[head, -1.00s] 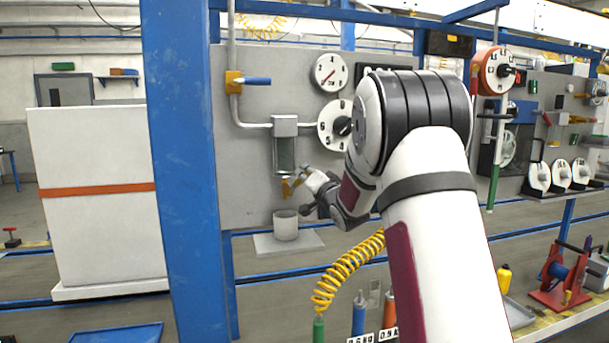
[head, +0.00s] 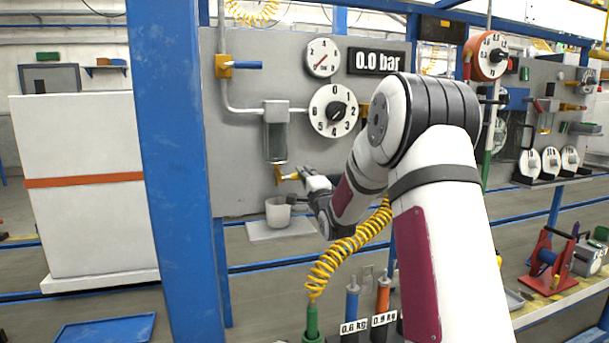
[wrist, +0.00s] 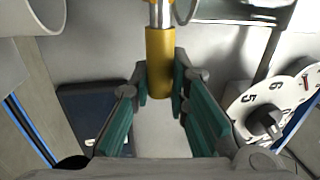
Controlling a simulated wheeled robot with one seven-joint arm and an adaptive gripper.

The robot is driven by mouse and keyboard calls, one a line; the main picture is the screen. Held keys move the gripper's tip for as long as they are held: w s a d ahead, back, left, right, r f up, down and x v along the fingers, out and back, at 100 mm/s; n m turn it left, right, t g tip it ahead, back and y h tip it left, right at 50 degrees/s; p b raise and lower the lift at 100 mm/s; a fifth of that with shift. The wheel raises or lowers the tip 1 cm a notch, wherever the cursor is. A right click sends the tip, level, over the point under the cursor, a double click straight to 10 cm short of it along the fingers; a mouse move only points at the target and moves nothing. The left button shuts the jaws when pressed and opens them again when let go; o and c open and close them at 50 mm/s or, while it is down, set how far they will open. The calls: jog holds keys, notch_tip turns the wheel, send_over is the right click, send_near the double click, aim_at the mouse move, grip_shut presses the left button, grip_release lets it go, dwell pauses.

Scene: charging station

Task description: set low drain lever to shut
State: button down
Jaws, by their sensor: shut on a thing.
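The low drain lever (head: 288,176) is a small yellow piece below the clear filter bowl (head: 276,142) on the grey panel. In the head view its yellow part reaches right toward my gripper (head: 303,175). In the wrist view, a yellow cylindrical handle (wrist: 160,55) on a silver shaft stands between my teal fingertips, which my gripper (wrist: 163,88) has shut on it. The far side of the handle and the valve body are partly hidden.
A grey cup (head: 278,211) stands on a plate below the drain, close to my gripper. A numbered dial (head: 334,111) is up to the right, below a gauge (head: 323,57). A blue-handled valve (head: 246,66) is higher on the pipe. A yellow coiled hose (head: 345,250) hangs below my arm.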

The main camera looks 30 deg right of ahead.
jog(key=shift+f, duration=0.25)
dwell(0.3)
jog(key=c, duration=1.5)
grip_release()
jog(key=v, duration=1.2)
